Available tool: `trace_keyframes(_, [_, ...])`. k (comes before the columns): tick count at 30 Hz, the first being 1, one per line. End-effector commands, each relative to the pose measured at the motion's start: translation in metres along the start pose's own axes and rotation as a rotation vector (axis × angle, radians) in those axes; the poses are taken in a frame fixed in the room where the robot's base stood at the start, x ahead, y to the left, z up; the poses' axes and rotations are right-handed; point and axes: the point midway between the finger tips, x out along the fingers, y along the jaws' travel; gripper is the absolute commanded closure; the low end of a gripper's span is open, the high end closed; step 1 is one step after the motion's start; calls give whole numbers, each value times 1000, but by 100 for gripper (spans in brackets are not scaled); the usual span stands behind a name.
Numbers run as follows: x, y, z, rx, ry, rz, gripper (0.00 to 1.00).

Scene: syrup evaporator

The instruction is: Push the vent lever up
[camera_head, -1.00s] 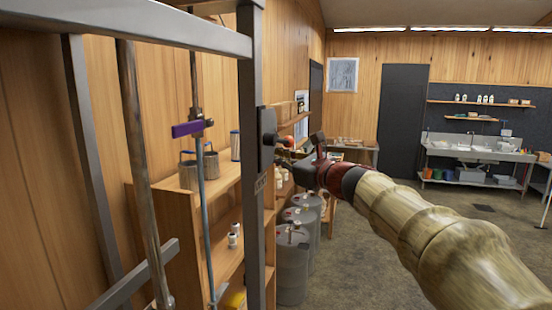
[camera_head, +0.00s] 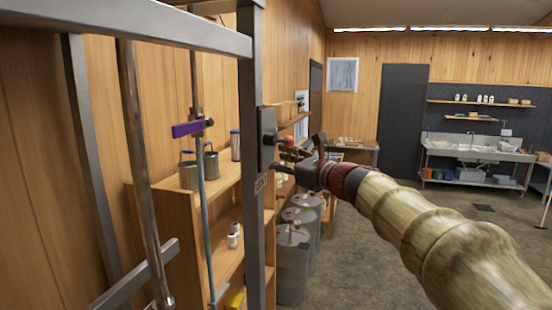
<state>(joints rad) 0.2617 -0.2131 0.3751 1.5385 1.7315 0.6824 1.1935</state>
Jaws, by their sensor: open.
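A dark plate (camera_head: 266,126) is mounted on the grey upright post. A short lever with an orange-red knob (camera_head: 287,141) sticks out from it to the right, roughly level. I take this to be the vent lever. My gripper (camera_head: 299,156) is at the right of the plate, just below and beside the knob. Its jaws are apart, one finger reaching left under the knob and the other pointing up to its right. I cannot tell whether a finger touches the lever.
The grey metal frame's post (camera_head: 252,210) stands close to my gripper's left. A purple handle (camera_head: 188,129) sits on a rod inside the frame. Wooden shelves with metal cans (camera_head: 189,175) and grey drums (camera_head: 292,262) are behind. Floor to the right is open.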

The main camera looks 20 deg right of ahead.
Motion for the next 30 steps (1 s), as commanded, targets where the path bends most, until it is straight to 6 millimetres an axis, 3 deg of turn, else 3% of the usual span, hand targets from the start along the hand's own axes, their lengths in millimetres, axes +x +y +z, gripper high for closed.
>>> trace_keyframes(15, [-94,-1,0,0,0,-3,58])
trace_keyframes(21, [-112,0,0,0,0,-1,58])
trace_keyframes(30, [-114,0,0,0,0,0,58])
